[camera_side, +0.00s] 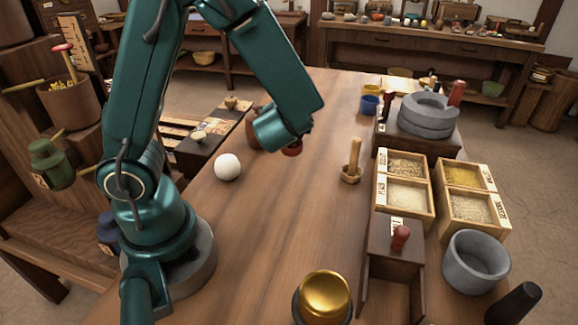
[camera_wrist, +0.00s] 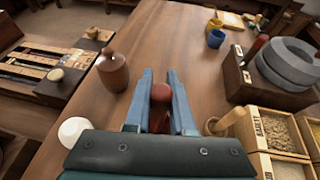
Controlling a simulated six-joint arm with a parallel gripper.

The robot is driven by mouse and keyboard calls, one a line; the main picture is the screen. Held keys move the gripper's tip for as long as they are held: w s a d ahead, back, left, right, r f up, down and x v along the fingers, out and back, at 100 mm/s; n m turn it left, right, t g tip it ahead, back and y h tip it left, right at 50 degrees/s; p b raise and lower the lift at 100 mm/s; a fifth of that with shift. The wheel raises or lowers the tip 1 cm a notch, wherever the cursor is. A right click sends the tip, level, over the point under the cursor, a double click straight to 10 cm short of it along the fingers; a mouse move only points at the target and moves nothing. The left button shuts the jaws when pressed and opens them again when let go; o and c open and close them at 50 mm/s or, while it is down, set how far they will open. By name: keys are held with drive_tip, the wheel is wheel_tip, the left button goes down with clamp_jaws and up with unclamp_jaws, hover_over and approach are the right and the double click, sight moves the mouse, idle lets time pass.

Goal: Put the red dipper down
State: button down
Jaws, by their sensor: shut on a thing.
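My gripper (camera_wrist: 160,76) shows in the wrist view with its two blue fingers shut on the red dipper (camera_wrist: 160,93). Only the dipper's rounded red end and a darker part behind it show between the fingers. In the side view a small red part of the dipper (camera_side: 292,151) shows under my wrist. My fingers are hidden there by the arm. The dipper appears to be above the wooden table (camera_side: 310,215), but I cannot tell how high.
A brown lidded jar (camera_wrist: 113,72) stands left of my gripper, with a white ball (camera_side: 228,167) nearer. A wooden mortar and pestle (camera_side: 351,172), grain boxes (camera_side: 404,190), a quern (camera_side: 428,115) and blue and yellow cups (camera_side: 370,104) stand right. The table's middle is clear.

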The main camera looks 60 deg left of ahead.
drive_tip(key=shift+f, duration=4)
drive_tip(key=shift+f, duration=0.2)
drive_tip(key=c, duration=0.8)
unclamp_jaws()
drive_tip(key=shift+o, duration=0.2)
drive_tip(key=shift+r, duration=0.1)
